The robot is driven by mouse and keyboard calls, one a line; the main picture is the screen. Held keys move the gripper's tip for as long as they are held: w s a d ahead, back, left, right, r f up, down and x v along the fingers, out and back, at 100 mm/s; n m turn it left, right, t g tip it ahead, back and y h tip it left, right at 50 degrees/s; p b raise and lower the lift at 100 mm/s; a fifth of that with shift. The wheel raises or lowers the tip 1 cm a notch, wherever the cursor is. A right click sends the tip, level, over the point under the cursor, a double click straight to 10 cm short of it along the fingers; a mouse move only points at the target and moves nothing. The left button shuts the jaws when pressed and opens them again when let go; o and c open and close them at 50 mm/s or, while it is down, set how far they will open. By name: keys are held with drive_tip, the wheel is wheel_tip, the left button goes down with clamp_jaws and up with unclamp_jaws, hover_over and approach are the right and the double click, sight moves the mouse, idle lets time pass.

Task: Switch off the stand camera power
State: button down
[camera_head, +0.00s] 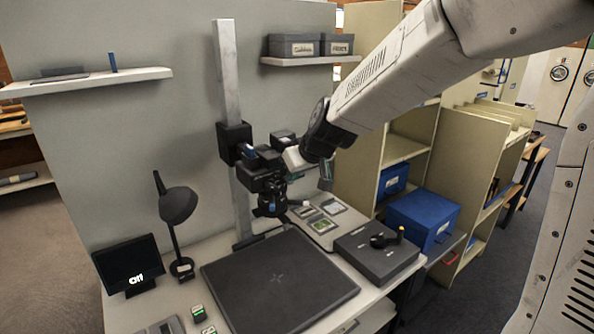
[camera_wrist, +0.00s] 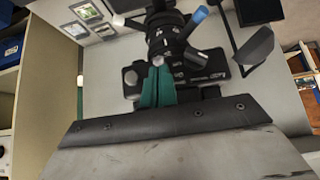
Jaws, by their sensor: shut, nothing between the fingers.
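The black stand camera (camera_head: 266,178) is mounted on an upright grey column (camera_head: 230,95), lens pointing down over a dark square baseboard (camera_head: 280,285). It also shows in the wrist view (camera_wrist: 225,72), with round knobs, small white markings and a blue-tipped lever (camera_wrist: 196,20). My gripper (camera_wrist: 158,66) has teal fingers shut together, with nothing between them. Its tips overlap the camera's control side in the wrist view; I cannot tell whether they touch it. In the head view my arm reaches in from the upper right to beside the camera. The power switch cannot be clearly made out.
A small black screen (camera_head: 128,264) with white lettering and a dark desk lamp (camera_head: 178,207) stand at left. A grey box with a black-and-yellow handle (camera_head: 378,252) sits right of the baseboard, near a blue box (camera_head: 422,218). A shelf with grey boxes (camera_head: 309,61) is above.

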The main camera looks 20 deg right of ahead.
drive_tip(key=shift+r, duration=0.1)
drive_tip(key=shift+r, duration=0.75)
